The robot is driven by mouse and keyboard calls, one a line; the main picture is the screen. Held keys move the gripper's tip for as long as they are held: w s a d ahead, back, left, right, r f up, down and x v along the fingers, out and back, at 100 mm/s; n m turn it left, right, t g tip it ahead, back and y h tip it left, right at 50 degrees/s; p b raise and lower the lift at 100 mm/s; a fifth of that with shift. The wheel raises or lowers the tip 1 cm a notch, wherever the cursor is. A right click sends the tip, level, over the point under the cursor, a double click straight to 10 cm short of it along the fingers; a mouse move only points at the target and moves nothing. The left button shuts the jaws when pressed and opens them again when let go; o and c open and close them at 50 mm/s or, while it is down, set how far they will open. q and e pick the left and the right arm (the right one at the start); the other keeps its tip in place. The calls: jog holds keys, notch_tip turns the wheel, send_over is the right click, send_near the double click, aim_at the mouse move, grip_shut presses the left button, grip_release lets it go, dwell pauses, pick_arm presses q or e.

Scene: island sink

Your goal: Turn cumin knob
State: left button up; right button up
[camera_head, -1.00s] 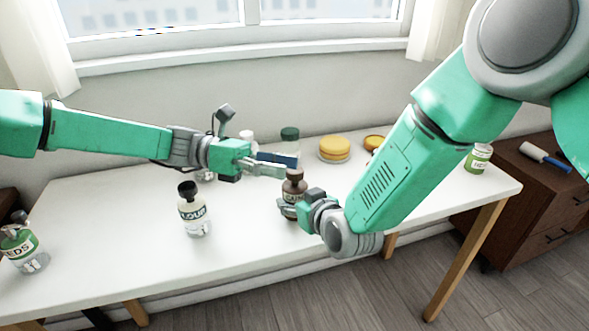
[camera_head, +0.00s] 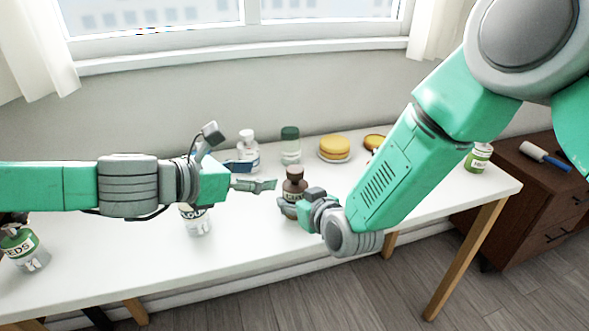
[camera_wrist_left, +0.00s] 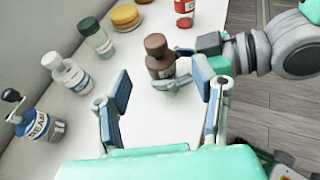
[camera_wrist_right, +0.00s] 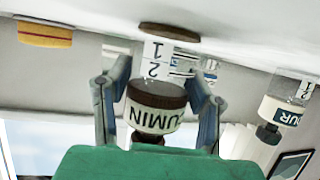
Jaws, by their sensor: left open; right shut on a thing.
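The brown-capped cumin jar (camera_head: 294,188) stands upright on the white table. My right gripper (camera_head: 295,207) is shut on its body from the front. In the right wrist view the picture is upside down, and the CUMIN label (camera_wrist_right: 155,117) shows between the two fingers. My left gripper (camera_head: 255,185) is open and empty, just left of the jar in the head view. In the left wrist view the brown top (camera_wrist_left: 157,50) lies beyond and between the open fingers (camera_wrist_left: 163,95), apart from them. The right fingers partly hide the jar's lower body.
A white-capped jar (camera_head: 248,150), a green-capped jar (camera_head: 290,145) and yellow stacked rounds (camera_head: 334,147) are at the back. A seeds jar (camera_head: 24,247) is far left.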

aim_at(292, 170)
pick_arm(q)
jog(key=shift+y, duration=0.4)
jog(key=x, duration=1.1)
jog(key=shift+w, duration=0.4)
grip_shut()
